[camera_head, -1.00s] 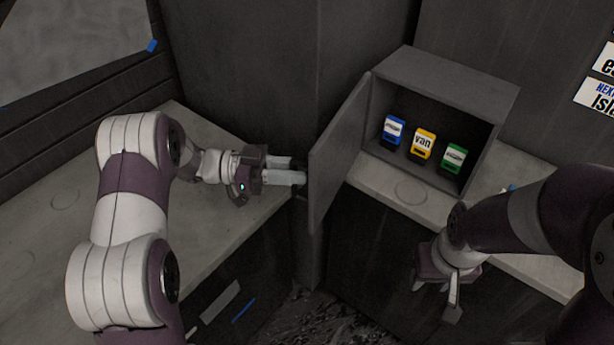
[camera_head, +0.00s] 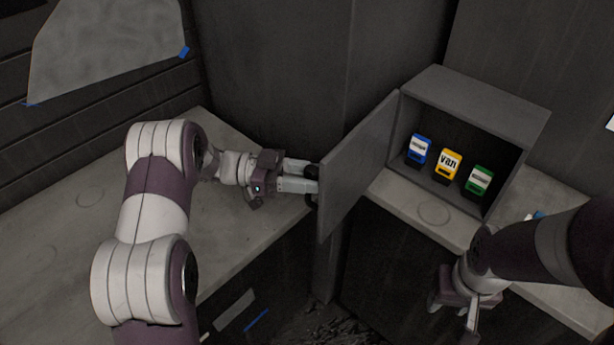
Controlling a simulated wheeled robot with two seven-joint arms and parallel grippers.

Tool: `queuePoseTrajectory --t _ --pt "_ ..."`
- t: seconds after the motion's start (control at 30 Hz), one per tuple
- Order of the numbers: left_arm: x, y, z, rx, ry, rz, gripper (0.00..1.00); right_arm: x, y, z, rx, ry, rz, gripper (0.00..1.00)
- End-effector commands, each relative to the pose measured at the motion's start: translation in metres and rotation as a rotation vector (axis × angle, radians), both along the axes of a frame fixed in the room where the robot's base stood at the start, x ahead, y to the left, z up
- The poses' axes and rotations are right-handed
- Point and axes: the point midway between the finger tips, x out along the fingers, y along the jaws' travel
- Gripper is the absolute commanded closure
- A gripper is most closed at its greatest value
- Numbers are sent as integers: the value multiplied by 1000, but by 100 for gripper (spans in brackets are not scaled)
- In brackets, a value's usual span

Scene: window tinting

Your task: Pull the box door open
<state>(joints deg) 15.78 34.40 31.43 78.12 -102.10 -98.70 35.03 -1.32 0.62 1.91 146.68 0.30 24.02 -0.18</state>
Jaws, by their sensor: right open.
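The grey box (camera_head: 492,92) stands on the counter at the right, and its door (camera_head: 358,165) is swung wide open to the left. Inside the box are a blue item (camera_head: 418,150), a yellow item (camera_head: 448,165) and a green item (camera_head: 479,181). My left gripper (camera_head: 312,180) is at the outer face of the door, near its left edge. Its fingertips reach a dark part there, probably the handle; whether they grip it is hidden. My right gripper (camera_head: 452,318) is open and empty, low in front of the right counter, pointing down.
A pale counter (camera_head: 60,225) runs along the left, and another counter (camera_head: 400,200) lies under the box. Dark cabinet fronts lie below. The left counter is mostly clear.

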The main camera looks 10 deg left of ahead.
Motion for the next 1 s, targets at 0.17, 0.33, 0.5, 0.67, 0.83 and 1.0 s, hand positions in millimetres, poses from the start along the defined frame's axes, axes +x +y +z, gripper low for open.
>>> queuePoseTrajectory --t 0.17,0.33,0.5,0.67,0.83,1.0 --pt "0 5 -1 0 0 1 62 0 0 -2 0 0 0 57" --pt "0 41 -4 1 -1 6 62 0 0 -11 0 0 0 57" --pt "0 88 -4 1 -2 4 62 0 0 -19 0 0 0 57" --pt "-1 117 -2 1 -1 2 62 0 0 -23 0 0 0 57" --pt "-1 127 -1 1 1 -1 62 0 0 -23 0 0 0 57" --pt "-1 126 0 1 1 -1 62 0 0 -23 0 0 0 57"
